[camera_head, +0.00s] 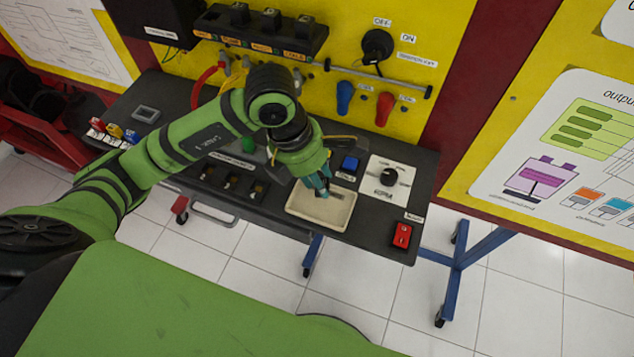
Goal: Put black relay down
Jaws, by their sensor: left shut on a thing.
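My left gripper (320,186) reaches in from the left and points down over the beige tray (318,213) on the black panel shelf. Its teal fingers are shut on a small dark thing at the tips, which I take to be the black relay (324,194). The relay is mostly hidden by the fingers. I cannot tell whether it touches the tray floor. The rest of the tray looks empty. My right gripper is not in view.
Right of the tray are a blue button (350,163), a white dial plate (390,186) and a red switch (402,235). Several dark switches (231,182) sit to its left. Black relay-like blocks (271,18) stand on a rack above. The shelf's front edge is close to the tray.

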